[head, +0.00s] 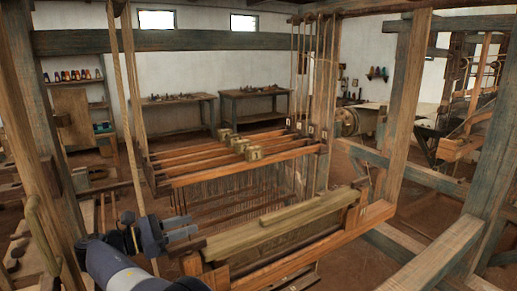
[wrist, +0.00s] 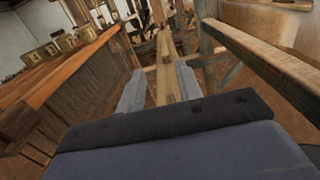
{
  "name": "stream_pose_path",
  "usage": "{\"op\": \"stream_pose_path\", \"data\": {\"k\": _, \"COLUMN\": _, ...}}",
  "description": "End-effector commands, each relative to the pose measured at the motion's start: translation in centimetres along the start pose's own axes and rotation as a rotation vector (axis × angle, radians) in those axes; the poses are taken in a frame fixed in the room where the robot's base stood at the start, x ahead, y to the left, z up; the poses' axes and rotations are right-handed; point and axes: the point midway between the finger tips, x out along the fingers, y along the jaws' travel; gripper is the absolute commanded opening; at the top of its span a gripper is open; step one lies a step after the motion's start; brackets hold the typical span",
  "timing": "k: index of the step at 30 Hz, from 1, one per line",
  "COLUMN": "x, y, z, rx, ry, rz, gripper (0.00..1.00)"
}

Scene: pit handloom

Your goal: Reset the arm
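My gripper (head: 190,231) is at the left front of the loom in the head view, with its two grey fingers pointing right. In the wrist view my gripper (wrist: 158,84) has its fingers apart, and I see nothing held. A pale wooden beam (wrist: 166,65) shows in the gap between the fingers and runs away beyond them; I cannot tell how near it is. In the head view a pale wooden beam (head: 275,223) of the loom lies to the right of the fingertips. My arm comes up from the bottom left.
Orange-brown loom shafts (head: 235,170) with numbered blocks (head: 253,153) hang behind my gripper. Ropes (head: 127,105) hang close to my arm at the left. A thick post (head: 402,100) and slanted timbers (head: 435,255) stand at the right. Tables (head: 180,99) stand by the back wall.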

Motion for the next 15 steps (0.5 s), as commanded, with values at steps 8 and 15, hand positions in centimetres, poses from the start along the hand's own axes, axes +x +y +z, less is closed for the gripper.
{"op": "stream_pose_path", "data": {"k": 8, "x": 0.0, "y": 0.0, "z": -5.5, "rx": -0.002, "ry": -0.001, "rz": 0.001, "gripper": 0.34}}
{"op": "stream_pose_path", "data": {"k": 15, "x": 0.0, "y": -0.1, "z": -7.7, "rx": 0.004, "ry": 0.002, "rz": 0.064, "gripper": 0.34}}
